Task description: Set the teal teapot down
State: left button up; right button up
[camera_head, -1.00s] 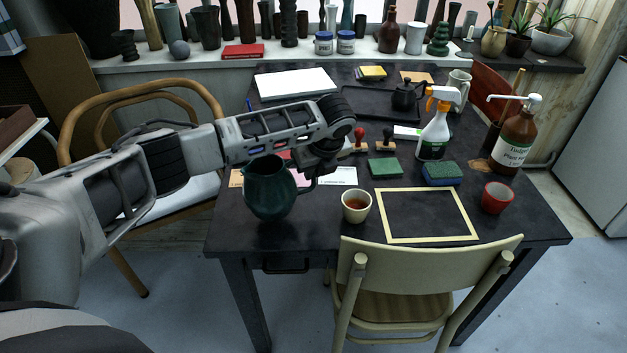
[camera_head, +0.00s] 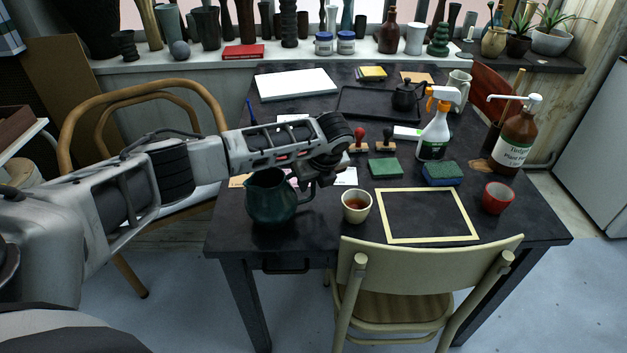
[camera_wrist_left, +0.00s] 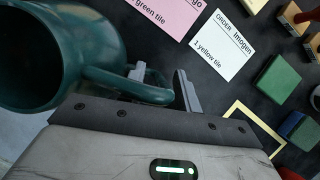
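The teal teapot (camera_head: 272,203), a dark glossy jug shape with a side handle, is over the front left of the dark table (camera_head: 330,235). I cannot tell whether its base touches the tabletop. It leans a little in the head view. My left gripper (camera_head: 322,178) is at its handle, on the right side of the body. In the left wrist view the teapot (camera_wrist_left: 60,50) fills the upper left, and its handle passes between the fingers of the left gripper (camera_wrist_left: 162,88). My right gripper is not in view.
Order cards (camera_wrist_left: 222,42) lie behind the teapot. A chair (camera_head: 425,275) stands at the table's front.

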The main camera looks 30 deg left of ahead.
pick_arm(q)
jog(key=v, duration=1.2)
jog(key=shift+p, duration=0.4)
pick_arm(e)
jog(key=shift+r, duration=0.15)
pick_arm(q)
jog(key=shift+r, duration=0.1)
